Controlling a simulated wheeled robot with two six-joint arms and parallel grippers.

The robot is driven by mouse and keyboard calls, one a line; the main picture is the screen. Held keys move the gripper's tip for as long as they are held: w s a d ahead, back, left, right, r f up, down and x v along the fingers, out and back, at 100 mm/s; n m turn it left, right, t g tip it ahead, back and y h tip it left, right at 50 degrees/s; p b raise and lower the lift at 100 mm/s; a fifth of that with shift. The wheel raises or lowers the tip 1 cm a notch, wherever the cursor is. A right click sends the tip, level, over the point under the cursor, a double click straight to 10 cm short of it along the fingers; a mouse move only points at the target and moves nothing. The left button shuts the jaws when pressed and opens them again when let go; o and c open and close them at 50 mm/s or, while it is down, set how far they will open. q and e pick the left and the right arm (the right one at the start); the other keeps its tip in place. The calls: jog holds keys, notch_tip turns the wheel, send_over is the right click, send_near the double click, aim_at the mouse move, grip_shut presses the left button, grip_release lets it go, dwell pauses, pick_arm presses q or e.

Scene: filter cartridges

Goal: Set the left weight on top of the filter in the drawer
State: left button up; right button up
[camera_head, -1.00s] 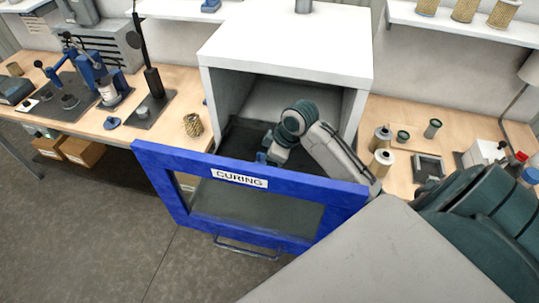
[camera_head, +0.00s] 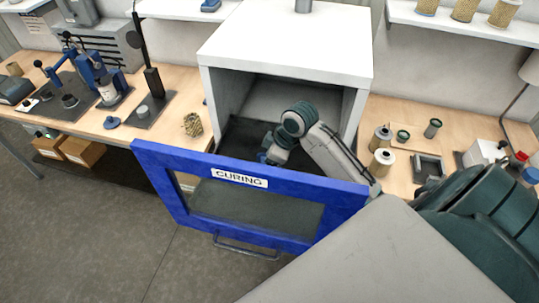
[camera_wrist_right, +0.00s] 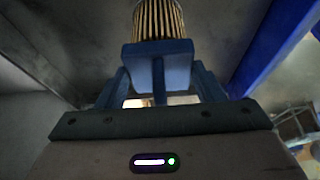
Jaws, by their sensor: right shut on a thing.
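A blue-framed front labelled CURING (camera_head: 160,157) hangs open before a white cabinet (camera_head: 285,45). My right arm reaches over it into the dark interior. My right gripper (camera_head: 268,157) is low inside the cabinet, partly hidden by the arm. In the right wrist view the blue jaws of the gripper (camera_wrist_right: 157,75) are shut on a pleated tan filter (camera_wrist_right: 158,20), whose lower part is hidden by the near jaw. I cannot make out a weight or a second filter inside the cabinet. My left gripper is not in view.
On the left bench stand a blue press (camera_head: 97,75), a dark stand (camera_head: 153,82) and a pleated filter (camera_head: 193,125) near the cabinet. Several cylinders, including a pale one (camera_head: 382,161), and a grey tray (camera_head: 428,168) are on the right bench.

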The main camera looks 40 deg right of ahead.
jog(key=shift+f, duration=0.15)
jog(key=o, duration=1.6)
jog(key=shift+s+d+r, duration=0.1)
jog(key=shift+d+r, duration=0.05)
jog(key=shift+r, duration=0.2)
jog(key=b+v, duration=0.3)
jog(key=v, duration=0.7)
